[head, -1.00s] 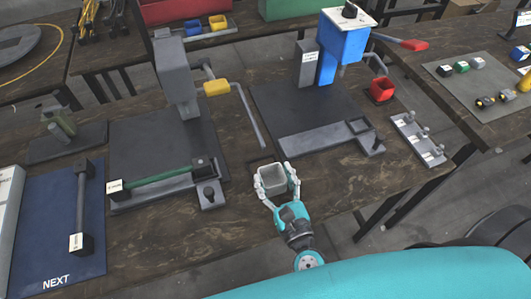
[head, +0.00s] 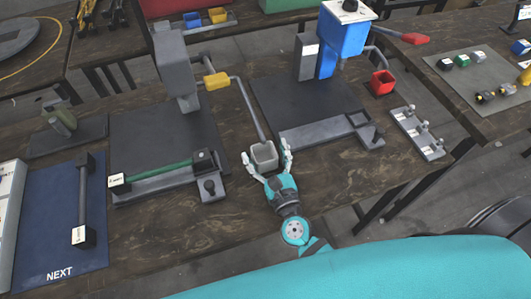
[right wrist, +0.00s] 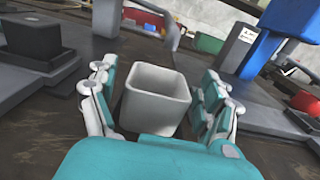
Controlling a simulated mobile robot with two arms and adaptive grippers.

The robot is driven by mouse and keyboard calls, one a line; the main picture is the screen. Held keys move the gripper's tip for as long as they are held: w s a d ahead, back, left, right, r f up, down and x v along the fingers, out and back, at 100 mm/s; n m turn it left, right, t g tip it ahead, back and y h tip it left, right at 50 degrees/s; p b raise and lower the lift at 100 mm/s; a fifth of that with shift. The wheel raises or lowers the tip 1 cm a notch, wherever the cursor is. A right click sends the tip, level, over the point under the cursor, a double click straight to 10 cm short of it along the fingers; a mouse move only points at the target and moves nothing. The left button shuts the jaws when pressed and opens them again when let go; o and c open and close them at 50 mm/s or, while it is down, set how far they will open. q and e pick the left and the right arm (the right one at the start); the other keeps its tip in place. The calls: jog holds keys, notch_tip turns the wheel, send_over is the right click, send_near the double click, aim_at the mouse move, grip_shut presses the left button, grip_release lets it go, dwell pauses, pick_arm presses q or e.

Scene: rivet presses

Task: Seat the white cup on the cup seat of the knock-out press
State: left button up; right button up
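The pale grey-white square cup (head: 263,156) stands upright, open end up, on the wooden table between the two presses. It also shows in the right wrist view (right wrist: 156,100). It now covers the spot where a dark square outline showed earlier. My right gripper (head: 267,160) has one finger on each side of the cup, with small gaps between fingers and walls, so it is open around it. Its fingers also show in the right wrist view (right wrist: 158,100). I cannot tell which press is the knock-out press. The cup's underside is hidden. My left gripper is not in view.
A grey press (head: 178,70) with a yellow-handled lever stands left of the cup; its bent rod comes down close behind it.

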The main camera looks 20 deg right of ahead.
jog(key=shift+s, duration=0.1)
jog(key=shift+f, duration=0.3)
jog(key=s+b, duration=0.2)
jog(key=s, duration=0.3)
jog(key=s+b, duration=0.2)
jog(key=s, duration=0.4)
jog(key=s+d+b, duration=0.1)
jog(key=s+b, duration=0.1)
jog(key=s, duration=0.3)
jog(key=shift+s+r, duration=0.15)
jog(key=shift+s, duration=0.15)
jog(key=shift+s+r, duration=0.1)
jog(key=shift+s, duration=0.3)
